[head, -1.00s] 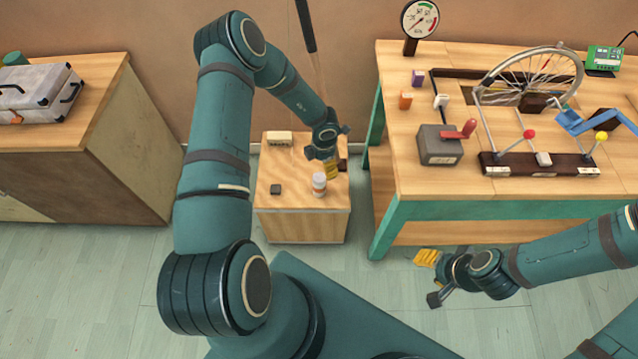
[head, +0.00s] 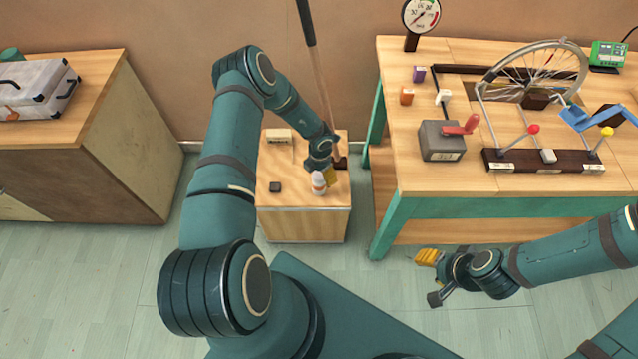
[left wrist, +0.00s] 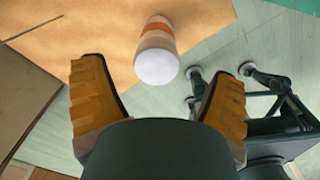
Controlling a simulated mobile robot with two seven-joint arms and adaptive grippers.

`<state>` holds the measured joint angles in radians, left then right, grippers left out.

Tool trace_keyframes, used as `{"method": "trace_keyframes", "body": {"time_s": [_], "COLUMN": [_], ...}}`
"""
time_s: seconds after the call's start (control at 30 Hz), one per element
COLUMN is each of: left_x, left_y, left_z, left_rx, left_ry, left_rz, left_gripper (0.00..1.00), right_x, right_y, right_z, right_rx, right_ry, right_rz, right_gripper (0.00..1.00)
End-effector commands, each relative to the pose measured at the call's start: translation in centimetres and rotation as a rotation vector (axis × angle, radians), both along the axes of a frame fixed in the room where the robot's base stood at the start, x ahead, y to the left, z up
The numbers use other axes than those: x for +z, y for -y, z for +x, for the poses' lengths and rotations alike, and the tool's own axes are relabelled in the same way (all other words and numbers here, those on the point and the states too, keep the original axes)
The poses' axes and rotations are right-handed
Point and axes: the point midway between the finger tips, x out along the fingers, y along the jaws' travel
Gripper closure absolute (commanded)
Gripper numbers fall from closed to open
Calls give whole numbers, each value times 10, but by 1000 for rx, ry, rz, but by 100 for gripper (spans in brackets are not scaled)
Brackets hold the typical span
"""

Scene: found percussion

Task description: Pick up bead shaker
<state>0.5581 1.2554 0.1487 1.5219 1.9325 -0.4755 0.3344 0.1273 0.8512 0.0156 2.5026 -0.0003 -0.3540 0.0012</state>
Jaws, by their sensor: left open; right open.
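The bead shaker, a small white bottle with an orange band, stands upright on the small low wooden cabinet in the head view (head: 318,183). It also shows in the left wrist view (left wrist: 157,55), ahead of and between the yellow fingers. My left gripper (head: 328,178) is open, right beside the shaker at its upper right in the head view. In the left wrist view the open gripper (left wrist: 160,100) has nothing between its pads. Contact with the shaker cannot be made out. My right gripper (head: 428,277) is open and empty over the floor, in front of the workbench.
The workbench (head: 430,185) with a wheel stands close on the right. A sideboard (head: 100,125) is at left.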

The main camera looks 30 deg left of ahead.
Motion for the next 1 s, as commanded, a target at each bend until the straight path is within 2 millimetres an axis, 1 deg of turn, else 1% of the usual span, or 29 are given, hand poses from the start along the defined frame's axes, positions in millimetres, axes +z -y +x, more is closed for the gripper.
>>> {"method": "trace_keyframes", "body": {"time_s": [0.03, 0.2, 0.3, 0.57, 0.6, 0.67, 0.7, 0.77, 0.8, 1.0], "left_x": [-8, -34, -44, -45, -45, -45, -45, -45, -45, -45], "left_y": [-1, -3, -3, -4, -4, -4, -4, -4, -4, -4], "left_z": [-1, 0, 1, 1, 1, 1, 1, 1, 1, 1], "left_rx": [1, -1, 0, 0, 0, 0, 0, 0, 0, 0], "left_ry": [-2, -1, 0, 0, 0, 0, 0, 0, 0, 1], "left_rz": [1, -1, 0, 1, 1, 1, 1, 1, 1, 1], "left_gripper": [14, 14, 14, 14, 28, 49, 63, 84, 92, 92], "right_x": [-4, -13, -15, -15, -15, -15, -15, -15, -15, -15], "right_y": [0, 0, 0, 0, 0, 0, 0, 0, 0, 1], "right_z": [1, 2, 3, 3, 3, 3, 3, 3, 3, 3], "right_rx": [0, -1, -2, -2, -2, -2, -2, -2, -2, -2], "right_ry": [1, 6, 7, 8, 8, 8, 8, 8, 8, 8], "right_rz": [0, -1, -1, -1, -1, -1, -1, -1, -1, -1], "right_gripper": [53, 53, 53, 53, 53, 53, 53, 53, 53, 53]}}
